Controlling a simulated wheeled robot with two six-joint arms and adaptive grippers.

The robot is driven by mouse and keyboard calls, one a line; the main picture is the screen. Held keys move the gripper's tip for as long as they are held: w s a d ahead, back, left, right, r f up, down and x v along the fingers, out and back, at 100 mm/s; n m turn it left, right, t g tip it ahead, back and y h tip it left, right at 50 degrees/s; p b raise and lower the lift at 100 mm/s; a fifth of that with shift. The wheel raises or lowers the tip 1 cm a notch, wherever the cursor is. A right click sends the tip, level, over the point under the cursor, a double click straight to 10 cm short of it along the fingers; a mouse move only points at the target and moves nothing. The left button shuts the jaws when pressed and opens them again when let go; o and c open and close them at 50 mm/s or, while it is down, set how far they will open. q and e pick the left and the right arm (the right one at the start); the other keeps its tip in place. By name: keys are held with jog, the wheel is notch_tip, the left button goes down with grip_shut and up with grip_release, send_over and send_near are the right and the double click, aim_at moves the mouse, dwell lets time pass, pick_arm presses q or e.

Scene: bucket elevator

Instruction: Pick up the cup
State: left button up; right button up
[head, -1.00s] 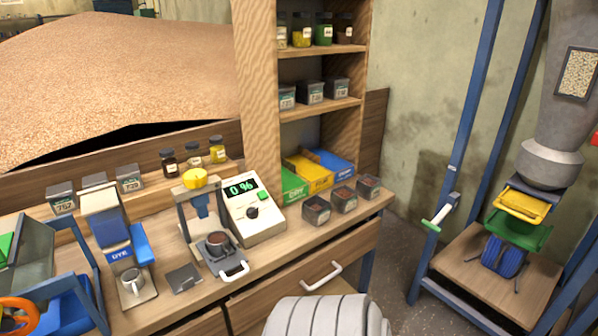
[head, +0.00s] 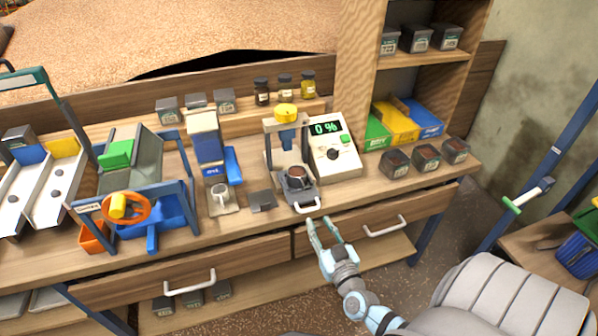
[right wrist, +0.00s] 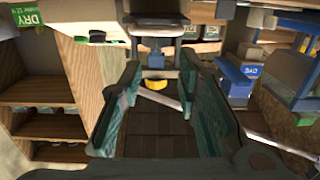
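A small light-grey cup (head: 220,197) with a handle stands upright on the plate below the blue and white rye dispenser (head: 206,145) in the head view. A dark reddish cup-like holder (head: 297,178) sits in the tray under the press with the yellow knob (head: 286,112). My right gripper (head: 320,221) is open and empty, in front of the bench edge, to the right of and nearer than the grey cup. Its two fingers also show spread apart in the right wrist view (right wrist: 158,75). I cannot make out the cup there. My left gripper is not in view.
The meter reading 0 % (head: 333,148) stands right of the press. A dark flat plate (head: 262,200) lies between cup and press. A blue-framed machine with an orange wheel (head: 125,207) stands left of the cup. Drawer handles (head: 190,283) stick out below the bench top.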

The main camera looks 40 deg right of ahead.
aim_at(304, 186)
jog(key=b+x, duration=0.1)
jog(key=x, duration=0.4)
jog(key=r+b+x, duration=0.1)
jog(key=b+x, duration=0.1)
jog(key=x, duration=0.2)
jog(key=r+b+x, duration=0.1)
jog(key=x, duration=0.4)
jog(key=shift+w+d, duration=0.25)
jog(key=shift+d, duration=0.2)
grip_shut()
